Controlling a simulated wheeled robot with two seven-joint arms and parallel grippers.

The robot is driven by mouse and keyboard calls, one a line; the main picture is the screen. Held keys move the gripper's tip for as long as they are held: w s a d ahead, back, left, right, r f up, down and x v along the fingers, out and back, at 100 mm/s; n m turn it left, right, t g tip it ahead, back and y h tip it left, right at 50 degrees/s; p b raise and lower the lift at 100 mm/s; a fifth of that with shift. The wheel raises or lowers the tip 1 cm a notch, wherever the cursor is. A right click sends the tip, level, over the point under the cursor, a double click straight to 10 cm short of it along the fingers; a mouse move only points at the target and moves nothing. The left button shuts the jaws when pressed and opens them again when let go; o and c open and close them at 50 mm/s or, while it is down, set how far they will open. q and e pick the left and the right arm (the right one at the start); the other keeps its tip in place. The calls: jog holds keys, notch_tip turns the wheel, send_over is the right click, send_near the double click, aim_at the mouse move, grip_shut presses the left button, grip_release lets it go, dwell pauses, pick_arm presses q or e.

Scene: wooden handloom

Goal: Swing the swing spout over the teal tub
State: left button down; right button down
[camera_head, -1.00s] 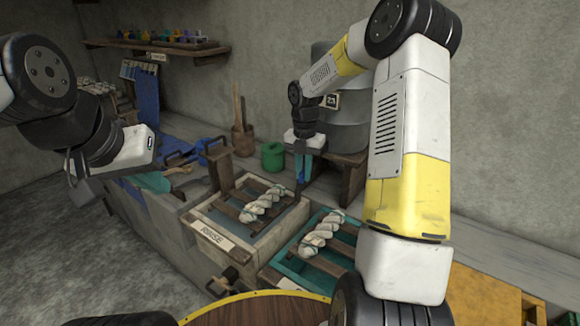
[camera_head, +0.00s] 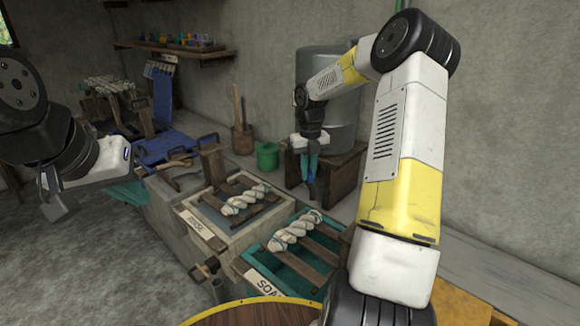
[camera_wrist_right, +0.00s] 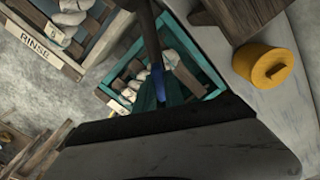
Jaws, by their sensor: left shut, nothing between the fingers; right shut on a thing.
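The teal tub (camera_head: 283,268), labelled SOAK, stands at the front, and twisted pale yarn lies on its wooden slats. Its teal rim also shows in the right wrist view (camera_wrist_right: 208,72). My right gripper (camera_head: 309,172) is shut on the dark swing spout (camera_head: 312,190), which hangs near the back edge of the teal tub. In the right wrist view the spout (camera_wrist_right: 150,35) is a dark bar running to the blue-teal fingers (camera_wrist_right: 159,88), across the tub. Where it joins the grey tank is hidden. My left gripper (camera_head: 57,203) is shut and empty at the far left.
The rinse tub (camera_head: 203,232) with yarn on slats is left of the teal tub. The grey tank (camera_head: 345,115) stands on a wooden stand behind. A green can (camera_head: 267,157) and a wooden pot (camera_head: 242,140) stand on the back ledge.

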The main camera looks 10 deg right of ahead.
jog(key=shift+d+n, duration=0.35)
jog(key=shift+n, duration=0.05)
jog(key=shift+d, duration=0.1)
jog(key=c, duration=1.4)
grip_release()
jog(key=shift+w, duration=0.1)
jog(key=shift+c, duration=0.2)
notch_tip(320, 180, up, 8)
